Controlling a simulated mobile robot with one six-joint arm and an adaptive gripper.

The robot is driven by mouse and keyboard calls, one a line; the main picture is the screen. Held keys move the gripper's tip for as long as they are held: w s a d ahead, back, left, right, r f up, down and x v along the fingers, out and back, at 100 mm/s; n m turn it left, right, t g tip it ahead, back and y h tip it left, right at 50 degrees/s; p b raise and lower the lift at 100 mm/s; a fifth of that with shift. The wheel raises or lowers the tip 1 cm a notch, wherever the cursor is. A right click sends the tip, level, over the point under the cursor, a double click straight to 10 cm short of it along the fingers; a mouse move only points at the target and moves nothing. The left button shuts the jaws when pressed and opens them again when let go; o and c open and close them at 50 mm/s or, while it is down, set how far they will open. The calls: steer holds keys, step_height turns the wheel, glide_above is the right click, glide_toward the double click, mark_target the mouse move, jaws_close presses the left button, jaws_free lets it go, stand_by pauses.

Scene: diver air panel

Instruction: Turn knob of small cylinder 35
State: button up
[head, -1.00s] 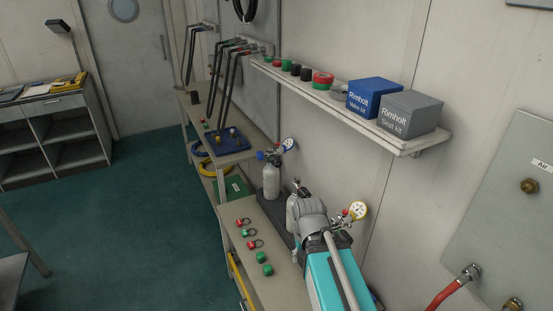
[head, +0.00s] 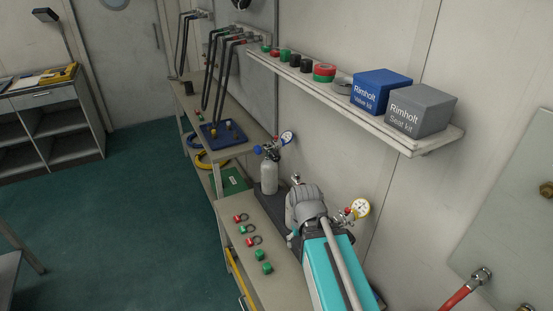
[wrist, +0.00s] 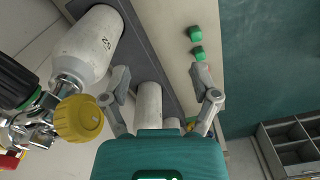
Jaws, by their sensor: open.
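A pale small cylinder (wrist: 95,45) lies large at the upper left of the wrist view; its black number is not clearly readable. A yellow knob (wrist: 79,118) sits at its valve end, left of and apart from my gripper (wrist: 160,82). My gripper is open, with nothing visibly held between its fingers. Another pale cylinder (wrist: 148,103) shows beyond the fingers. I cannot tell which cylinder is 35.
The bench (head: 240,208) carries green caps (head: 262,254) and red-ended rings along its left side. A wall shelf (head: 350,105) with a blue box (head: 382,91) and a grey box (head: 421,109) juts out above. Open green floor (head: 130,220) lies left.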

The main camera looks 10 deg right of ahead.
steer(key=w+a+r+m+t+y+b, duration=0.1)
steer(key=w+a+t+y+b, duration=0.1)
steer(key=w+a+t+b, duration=0.45)
steer(key=w+a+m+t+y+b, duration=0.1)
steer(key=w+a+m+t+y, duration=0.15)
steer(key=w, duration=0.75)
steer(key=w+a+r+m+t+y+b, duration=0.1)
steer(key=w+a+t+b, duration=0.3)
steer(key=w, duration=0.4)
steer(key=w+r+m+t+h+b, duration=0.2)
steer(key=w+m+t+h+b, duration=0.25)
steer(key=w+m, duration=0.2)
steer(key=m+h+b, duration=0.4)
steer(key=m+h, duration=0.5)
steer(key=m, duration=0.2)
glide_toward(275, 160)
steer(key=shift+s+a+r+g, duration=0.15)
steer(key=shift+s+a+g, duration=0.15)
steer(key=shift+s, duration=0.2)
steer(key=shift+s+a+r+g, duration=0.15)
steer(key=shift+s+a+r, duration=0.05)
steer(key=shift+s+a, duration=0.25)
steer(key=shift+d, duration=0.1)
steer(key=x, duration=1.3)
steer(key=shift+w+d+p, duration=0.25)
steer(key=shift+p, duration=0.1)
